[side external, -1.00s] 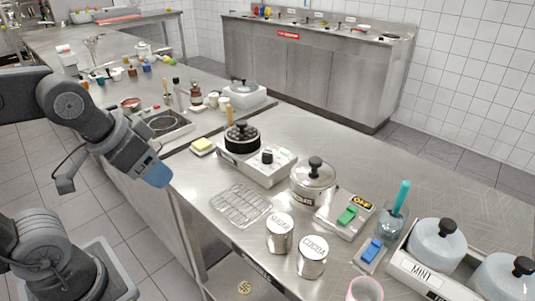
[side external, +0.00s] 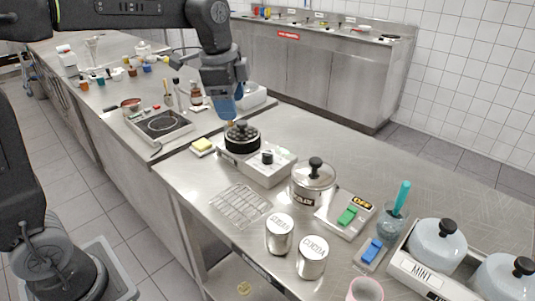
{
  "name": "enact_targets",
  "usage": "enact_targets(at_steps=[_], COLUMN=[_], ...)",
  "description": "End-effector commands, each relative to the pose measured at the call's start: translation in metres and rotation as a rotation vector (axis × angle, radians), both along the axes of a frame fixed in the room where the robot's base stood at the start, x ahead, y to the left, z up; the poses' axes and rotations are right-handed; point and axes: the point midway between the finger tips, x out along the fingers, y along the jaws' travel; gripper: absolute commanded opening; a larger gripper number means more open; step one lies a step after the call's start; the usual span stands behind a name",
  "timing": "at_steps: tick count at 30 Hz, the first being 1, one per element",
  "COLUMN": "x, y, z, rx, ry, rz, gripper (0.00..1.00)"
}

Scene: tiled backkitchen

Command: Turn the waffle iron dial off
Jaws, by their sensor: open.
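The waffle iron (side external: 241,137) has a round, dark, studded plate on a light metal base (side external: 272,172) on the steel counter. A black knob, seemingly its dial (side external: 267,158), stands up from the right part of the base. The dial's setting is too small to read. My gripper (side external: 226,110) points down with blue fingers just above and behind the dark plate, up and left of the dial. It is open, with nothing seen in it. The iron's upright handle is mostly hidden by the fingers.
A yellow sponge (side external: 202,145) lies left of the iron, and a wire rack (side external: 240,204) lies in front. A lidded steel pot (side external: 313,180) stands to the right. Two labelled canisters (side external: 279,234) stand nearer. The counter behind the iron is mostly clear.

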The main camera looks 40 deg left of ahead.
Motion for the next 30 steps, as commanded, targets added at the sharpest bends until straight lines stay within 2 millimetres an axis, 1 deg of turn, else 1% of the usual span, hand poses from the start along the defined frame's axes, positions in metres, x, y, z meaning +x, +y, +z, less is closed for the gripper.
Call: enact_targets(at_steps=[1, 3, 6, 9, 12, 15, 20, 23, 30], x=[0.021, 0.046, 0.076, 0.098, 0.112, 0.118, 0.120, 0.119, 0.119], y=[0.002, 0.004, 0.008, 0.010, 0.012, 0.013, 0.013, 0.013, 0.013], z=[-0.007, -0.016, -0.031, -0.045, -0.056, -0.062, -0.073, -0.088, -0.138], rx=[0.013, 0.030, 0.045, 0.052, 0.054, 0.054, 0.054, 0.053, 0.053], ry=[0.032, 0.070, 0.118, 0.153, 0.176, 0.186, 0.192, 0.194, 0.194], rz=[-0.076, -0.195, -0.350, -0.477, -0.563, -0.609, -0.624, -0.623, -0.622], gripper=[0.61, 0.61, 0.61, 0.61, 0.61, 0.61, 0.61, 0.61, 0.61])
